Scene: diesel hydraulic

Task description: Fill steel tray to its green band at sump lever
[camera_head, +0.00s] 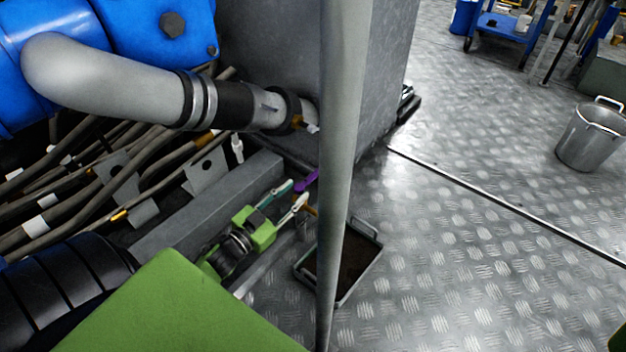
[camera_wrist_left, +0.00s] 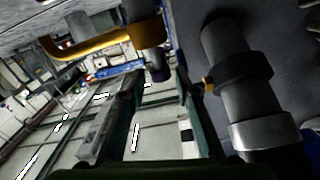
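The steel tray (camera_head: 372,238) sits on the floor in the head view, partly hidden behind a grey vertical post. Its inside looks dark brown. I cannot make out a green band or the liquid level. A small purple part (camera_head: 306,180) is just beyond my left gripper (camera_head: 297,192), whose two fingers are apart and seem empty. In the left wrist view, a yellow lever-like handle (camera_wrist_left: 90,45) joins a grey fitting with a dark purplish end (camera_wrist_left: 158,72), ahead of the open fingers (camera_wrist_left: 155,110). I cannot tell whether the gripper touches it. My right gripper is not in view.
The grey post (camera_head: 345,130) stands upright in front of the tray. A thick grey hose (camera_head: 110,80) and several cables lie at left. A metal pot (camera_head: 590,138) and a blue cart (camera_head: 500,30) stand at right. The patterned floor between is clear.

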